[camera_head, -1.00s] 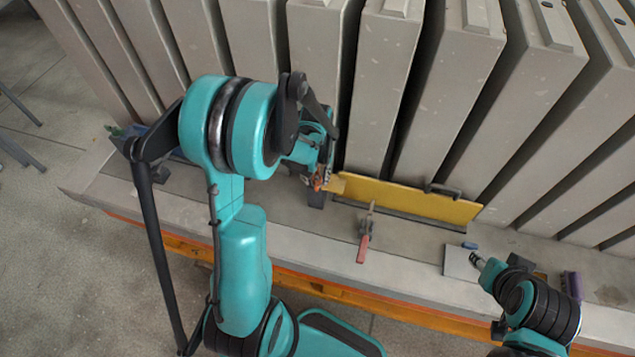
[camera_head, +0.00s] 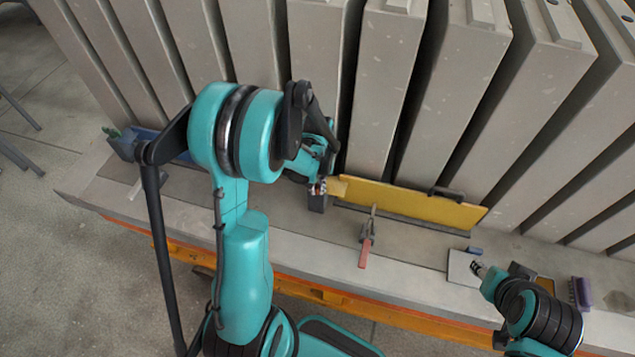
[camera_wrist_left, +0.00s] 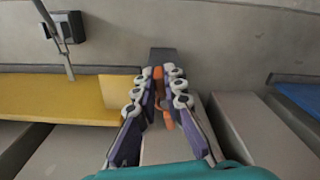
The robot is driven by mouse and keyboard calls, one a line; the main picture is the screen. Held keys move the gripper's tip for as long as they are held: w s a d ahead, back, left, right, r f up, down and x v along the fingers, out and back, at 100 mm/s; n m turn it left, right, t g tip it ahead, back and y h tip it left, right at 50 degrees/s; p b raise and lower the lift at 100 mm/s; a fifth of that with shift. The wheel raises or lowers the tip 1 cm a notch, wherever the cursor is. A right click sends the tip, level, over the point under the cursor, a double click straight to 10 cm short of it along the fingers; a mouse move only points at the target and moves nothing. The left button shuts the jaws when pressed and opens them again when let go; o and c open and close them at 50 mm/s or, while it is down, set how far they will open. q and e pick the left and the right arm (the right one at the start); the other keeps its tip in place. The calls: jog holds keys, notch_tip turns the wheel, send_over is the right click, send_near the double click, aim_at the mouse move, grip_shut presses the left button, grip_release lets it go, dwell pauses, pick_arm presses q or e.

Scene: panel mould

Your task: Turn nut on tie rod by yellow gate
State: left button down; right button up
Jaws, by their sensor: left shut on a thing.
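The yellow gate (camera_head: 410,203) stands along the foot of the panels and also fills the left of the left wrist view (camera_wrist_left: 60,98). My left gripper (camera_head: 318,187) is at the gate's left end. In the left wrist view its purple fingers with white rollers (camera_wrist_left: 160,88) are shut around an orange piece (camera_wrist_left: 159,80), which looks like the nut. A dark grey block (camera_wrist_left: 163,57) sits just beyond the fingertips. The tie rod itself is hidden or cannot be told apart. My right gripper (camera_head: 478,268) is low at the right, away from the gate; its fingers are too small to read.
Tall grey panels (camera_head: 385,90) stand in a row behind the gate. A blue tray (camera_head: 150,143) is at the left.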

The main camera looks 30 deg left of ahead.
pick_arm(q)
jog(key=n, duration=0.3)
jog(key=shift+w+d+b, duration=0.25)
jog(key=shift+d+b, duration=0.05)
jog(key=shift+b, duration=0.1)
jog(key=shift+w+d+n, duration=0.15)
jog(key=shift+n, duration=0.55)
jog(key=shift+w+d+n+b, duration=0.2)
jog(key=shift+n+b, duration=0.25)
jog(key=shift+n, duration=0.65)
jog(key=n, duration=0.1)
jog(key=w+n+b, duration=0.1)
jog(key=n, duration=0.1)
jog(key=shift+d, duration=0.15)
jog(key=shift+n, duration=0.3)
